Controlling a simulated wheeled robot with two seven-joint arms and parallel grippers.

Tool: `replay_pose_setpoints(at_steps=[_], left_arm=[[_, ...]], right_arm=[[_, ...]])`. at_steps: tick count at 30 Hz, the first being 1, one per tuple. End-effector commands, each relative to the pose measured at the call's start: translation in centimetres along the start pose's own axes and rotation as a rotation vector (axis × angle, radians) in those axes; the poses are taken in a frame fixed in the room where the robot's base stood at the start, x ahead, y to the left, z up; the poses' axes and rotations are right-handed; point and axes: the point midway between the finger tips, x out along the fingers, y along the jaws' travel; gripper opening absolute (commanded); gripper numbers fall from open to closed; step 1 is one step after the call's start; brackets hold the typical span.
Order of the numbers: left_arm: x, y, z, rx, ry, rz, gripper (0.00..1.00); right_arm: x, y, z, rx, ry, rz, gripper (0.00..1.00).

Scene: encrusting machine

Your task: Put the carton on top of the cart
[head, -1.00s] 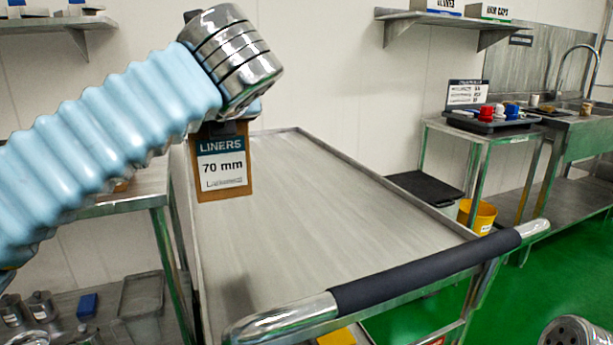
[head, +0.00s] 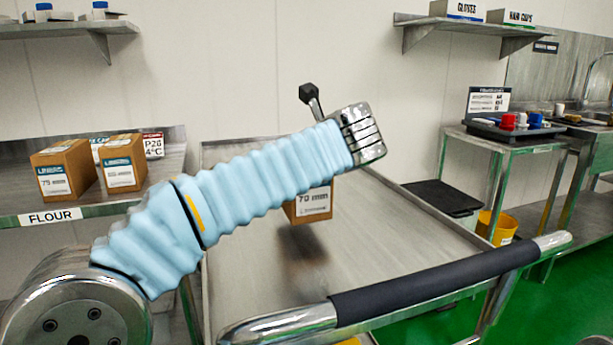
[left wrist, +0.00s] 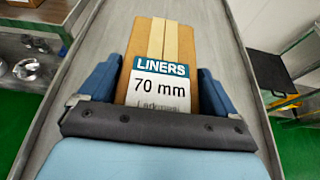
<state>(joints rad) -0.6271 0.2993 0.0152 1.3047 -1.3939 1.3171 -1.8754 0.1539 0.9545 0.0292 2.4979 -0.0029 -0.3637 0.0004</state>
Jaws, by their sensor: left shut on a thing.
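The carton, brown with a "LINERS 70 mm" label, hangs below my left arm in the head view (head: 312,206), its upper part hidden by the arm. In the left wrist view the carton (left wrist: 178,45) sits between the two blue fingers of my left gripper (left wrist: 160,85), which is shut on it. The cart (head: 375,245) has a grey metal top with a raised rim and a black-gripped handle. The carton is over the cart top, with a dark shadow below it; a gap appears under it. My right gripper is not in view.
A table at left, labelled FLOUR, holds two similar cartons (head: 62,170) (head: 122,162). The cart handle (head: 430,280) crosses the front. A green-framed stand (head: 505,140) with a black tray is at right. The visible cart top is otherwise clear.

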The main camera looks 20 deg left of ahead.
Motion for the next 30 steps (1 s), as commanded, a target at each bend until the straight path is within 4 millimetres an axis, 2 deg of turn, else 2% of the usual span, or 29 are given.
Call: replay_pose_setpoints(at_steps=[3,7,19,20,21,30], left_arm=[[0.9,-0.6,-1.3,0.004,0.000,0.002,0.26],[1.6,-0.5,-3.2,0.003,-0.001,0.001,0.26],[1.8,-0.6,-3.7,0.001,-0.001,0.000,0.26],[1.8,-0.6,-3.7,0.001,0.000,0.000,0.96],[1.8,-0.6,-3.7,0.001,0.000,0.000,1.00],[1.5,-0.6,-3.3,0.001,0.000,-0.001,1.00]], right_arm=[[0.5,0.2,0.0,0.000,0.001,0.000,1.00],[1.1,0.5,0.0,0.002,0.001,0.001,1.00],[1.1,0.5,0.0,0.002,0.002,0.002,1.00],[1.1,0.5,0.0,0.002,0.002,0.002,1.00],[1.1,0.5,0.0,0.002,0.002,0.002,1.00],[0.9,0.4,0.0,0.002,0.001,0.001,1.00]])
